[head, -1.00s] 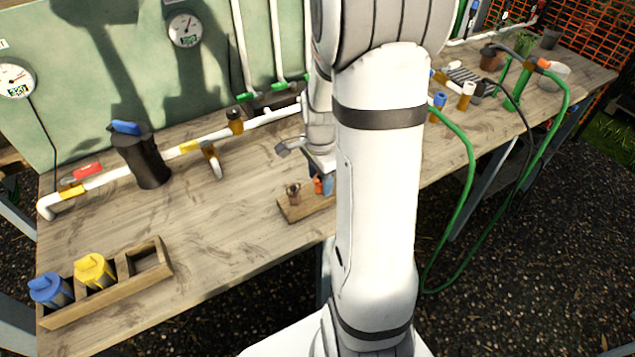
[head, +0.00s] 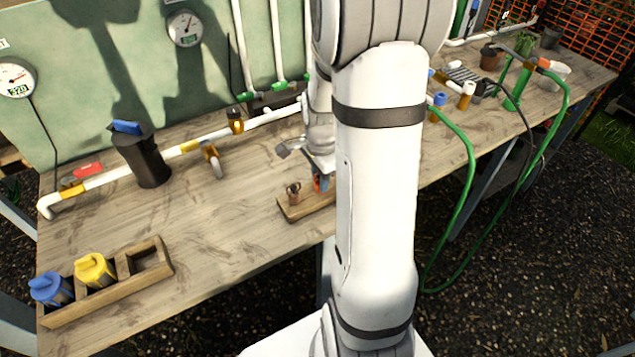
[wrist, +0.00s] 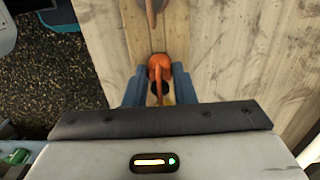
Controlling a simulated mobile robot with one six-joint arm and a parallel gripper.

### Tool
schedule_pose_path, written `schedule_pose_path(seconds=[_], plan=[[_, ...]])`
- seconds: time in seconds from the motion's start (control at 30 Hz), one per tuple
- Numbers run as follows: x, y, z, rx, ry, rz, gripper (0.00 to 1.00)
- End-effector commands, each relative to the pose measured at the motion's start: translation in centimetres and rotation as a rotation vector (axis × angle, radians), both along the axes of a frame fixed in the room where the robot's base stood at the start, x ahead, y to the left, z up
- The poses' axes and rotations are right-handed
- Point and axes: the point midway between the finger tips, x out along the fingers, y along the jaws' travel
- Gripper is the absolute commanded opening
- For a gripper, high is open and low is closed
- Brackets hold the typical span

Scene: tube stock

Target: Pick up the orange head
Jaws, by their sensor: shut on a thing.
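The orange head (wrist: 160,68) is between the two blue fingers of my gripper (wrist: 160,92) in the wrist view. My gripper is shut on it, low over a small wooden board. In the head view my gripper (head: 323,181) is mostly hidden behind my own arm, and only a bit of orange shows between its fingers. I cannot tell whether the head is clear of the board (head: 297,211). A small brown fitting (head: 293,193) stands on the same board to the left of my gripper.
A wooden rack (head: 122,289) at the front left holds a blue-topped piece (head: 50,289) and a yellow-topped piece (head: 95,269), with one empty slot. A white pipe (head: 110,177) with a dark wrapped valve (head: 142,157) runs along the back.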

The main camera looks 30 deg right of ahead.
Motion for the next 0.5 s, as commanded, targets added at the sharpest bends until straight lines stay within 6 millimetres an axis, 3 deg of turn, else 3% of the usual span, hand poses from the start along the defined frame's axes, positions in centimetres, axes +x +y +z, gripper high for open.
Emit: schedule_pose_path(seconds=[0.17,0.5], plan=[[0.1,0.0,0.7,-0.001,-0.002,0.000,0.03],[0.1,-0.1,7.1,-0.002,-0.005,-0.001,0.03]])
